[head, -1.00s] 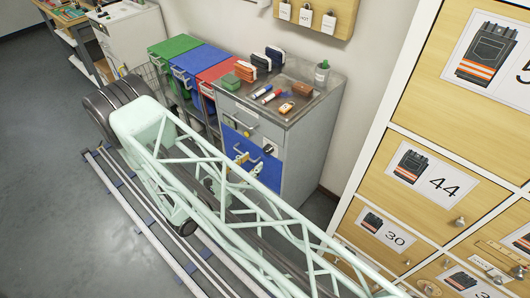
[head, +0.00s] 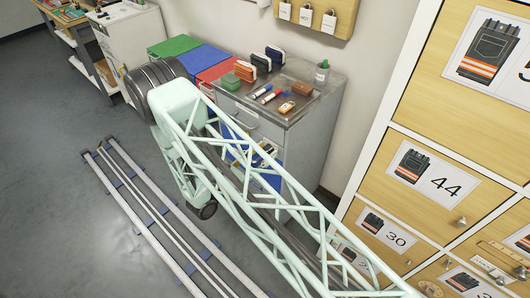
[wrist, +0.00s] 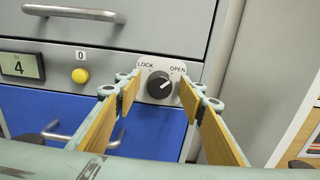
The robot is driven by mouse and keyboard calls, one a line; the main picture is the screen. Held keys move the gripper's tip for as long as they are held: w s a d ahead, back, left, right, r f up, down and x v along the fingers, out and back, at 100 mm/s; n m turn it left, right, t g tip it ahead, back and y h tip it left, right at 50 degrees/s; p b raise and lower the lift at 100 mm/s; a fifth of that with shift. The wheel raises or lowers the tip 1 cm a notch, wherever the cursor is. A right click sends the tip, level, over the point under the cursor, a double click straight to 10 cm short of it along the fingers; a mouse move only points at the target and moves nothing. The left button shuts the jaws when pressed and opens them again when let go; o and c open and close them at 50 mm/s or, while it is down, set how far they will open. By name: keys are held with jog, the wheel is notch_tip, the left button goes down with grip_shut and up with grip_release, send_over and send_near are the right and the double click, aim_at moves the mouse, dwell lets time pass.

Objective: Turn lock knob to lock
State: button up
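The lock knob (wrist: 160,86) is a round black dial on a light plate in the wrist view. The plate is marked LOCK on the left and OPEN on the right. The knob's white mark points up and right, toward OPEN. My gripper (wrist: 158,98) is open, with one wood-coloured finger pad on each side of the knob in the picture. I cannot tell whether the pads reach around it, and no contact shows. In the head view my lattice arm hides the knob and most of my gripper.
The knob sits on a grey cabinet (head: 308,130) with a blue lower drawer (wrist: 60,112). A yellow button (wrist: 80,75) and a display (wrist: 22,66) reading 4 are left of it. Drawer handles (wrist: 72,12) stick out above and below. Numbered wooden lockers (head: 400,215) stand at right.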

dwell(0.3)
jog(key=c, duration=0.8)
jog(key=shift+c, duration=0.2)
jog(key=shift+n, duration=0.5)
jog(key=n, duration=0.3)
jog(key=shift+w, duration=0.1)
jog(key=n, duration=0.4)
jog(key=shift+p, duration=0.35)
jog(key=n, duration=0.5)
jog(key=shift+a+f+p, duration=0.1)
jog(key=shift+p, duration=0.2)
jog(key=shift+w+f+n, duration=0.1)
jog(key=shift+n, duration=2.3)
